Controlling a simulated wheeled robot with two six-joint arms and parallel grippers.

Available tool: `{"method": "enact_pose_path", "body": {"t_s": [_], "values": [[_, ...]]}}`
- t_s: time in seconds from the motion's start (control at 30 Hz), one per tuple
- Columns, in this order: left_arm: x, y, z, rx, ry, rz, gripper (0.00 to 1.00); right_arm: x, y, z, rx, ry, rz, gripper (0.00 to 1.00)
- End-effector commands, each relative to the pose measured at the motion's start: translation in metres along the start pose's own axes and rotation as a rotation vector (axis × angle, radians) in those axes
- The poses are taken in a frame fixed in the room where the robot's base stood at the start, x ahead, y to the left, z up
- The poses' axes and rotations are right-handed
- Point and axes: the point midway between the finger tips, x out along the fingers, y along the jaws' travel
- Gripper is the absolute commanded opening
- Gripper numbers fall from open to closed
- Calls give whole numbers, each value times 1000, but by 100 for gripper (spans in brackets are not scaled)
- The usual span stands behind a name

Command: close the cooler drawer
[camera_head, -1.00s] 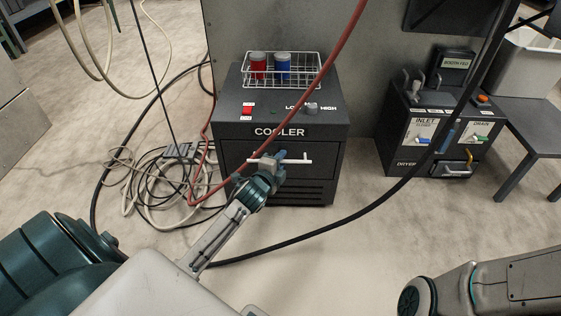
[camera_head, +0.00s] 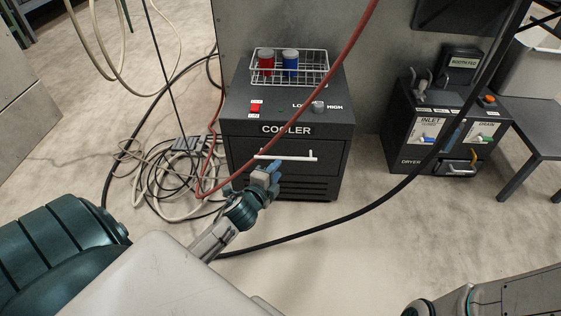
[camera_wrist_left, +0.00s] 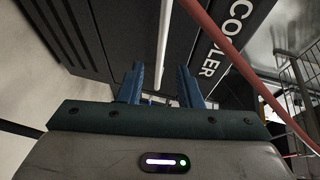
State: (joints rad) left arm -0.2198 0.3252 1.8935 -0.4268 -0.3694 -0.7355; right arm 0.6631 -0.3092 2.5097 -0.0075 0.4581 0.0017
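The dark cooler (camera_head: 240,118) stands against the grey wall in the head view. Its drawer (camera_head: 240,152) has a white bar handle (camera_head: 300,157). The drawer front looks flush or nearly so; I cannot tell whether a small gap is left. My left gripper (camera_head: 271,168) is just in front of and below the handle's left half. In the left wrist view, the two blue fingers of the gripper (camera_wrist_left: 160,72) are apart, with the white handle (camera_wrist_left: 164,40) running in line with the gap between them. Nothing is held. Only a right arm link shows; the right gripper is out of view.
A red hose (camera_head: 330,72) hangs diagonally across the cooler's front. A wire rack (camera_head: 318,72) with red and blue jars sits on top. Tangled cables (camera_head: 165,185) lie on the floor at left. A dryer unit (camera_head: 405,150) stands at right, and a black cable crosses the floor.

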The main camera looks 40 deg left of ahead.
Motion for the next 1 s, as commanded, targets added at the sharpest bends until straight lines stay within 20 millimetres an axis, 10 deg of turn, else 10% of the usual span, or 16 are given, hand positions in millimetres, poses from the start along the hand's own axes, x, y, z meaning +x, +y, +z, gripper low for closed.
{"method": "enact_pose_path", "body": {"t_s": [1.0], "values": [[-25,-14,-11,-41,31,-30,32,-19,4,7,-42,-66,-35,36]]}}
